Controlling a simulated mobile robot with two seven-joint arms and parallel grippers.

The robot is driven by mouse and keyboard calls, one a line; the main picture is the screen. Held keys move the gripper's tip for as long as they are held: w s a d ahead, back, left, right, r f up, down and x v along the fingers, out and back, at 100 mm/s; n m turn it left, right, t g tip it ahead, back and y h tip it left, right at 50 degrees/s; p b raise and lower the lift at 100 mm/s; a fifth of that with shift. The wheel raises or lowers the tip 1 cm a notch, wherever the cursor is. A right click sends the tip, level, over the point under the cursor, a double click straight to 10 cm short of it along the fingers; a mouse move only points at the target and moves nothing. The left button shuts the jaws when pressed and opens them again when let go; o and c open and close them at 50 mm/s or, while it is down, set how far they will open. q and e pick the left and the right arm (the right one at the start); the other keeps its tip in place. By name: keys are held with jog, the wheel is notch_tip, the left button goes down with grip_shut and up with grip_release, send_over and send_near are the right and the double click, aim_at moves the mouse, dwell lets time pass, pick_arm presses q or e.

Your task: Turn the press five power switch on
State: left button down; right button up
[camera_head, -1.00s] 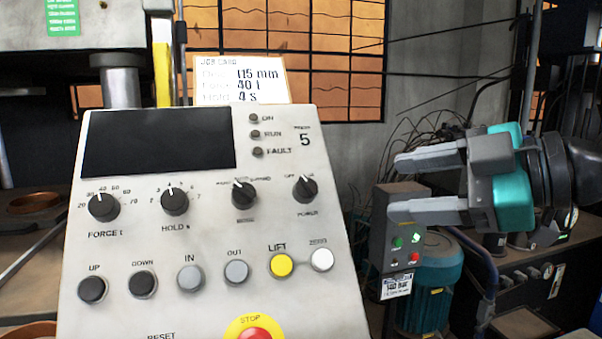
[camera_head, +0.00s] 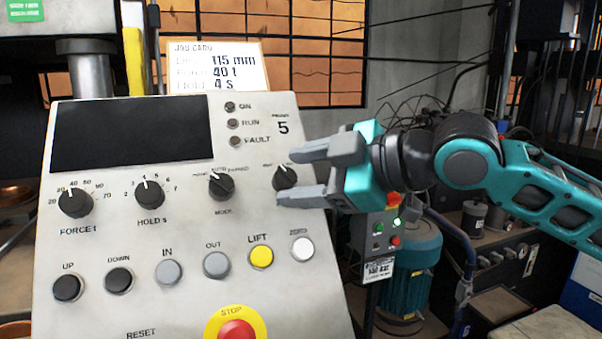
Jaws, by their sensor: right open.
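The press five control panel (camera_head: 190,310) fills the left and middle of the head view. Its black power knob (camera_head: 285,176) sits at the upper right, below the "5" label. The knob's lower label is hidden by my gripper. My right gripper (camera_head: 291,178) is open, with one finger above and one below the power knob. Whether the fingers touch the knob or panel I cannot tell. The ON lamp (camera_head: 230,106) looks dark, as does the display (camera_head: 134,133). My left gripper is not in view.
The mode knob (camera_head: 221,186) is just left of the power knob. The lift button (camera_head: 261,256), white zero button (camera_head: 302,248) and red stop button (camera_head: 236,331) lie below. A grey box with green and red buttons (camera_head: 377,237) stands behind my gripper. A job card (camera_head: 218,67) stands on top.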

jog(key=shift+w+a, duration=0.15)
jog(key=shift+f, duration=0.1)
jog(key=c, duration=1)
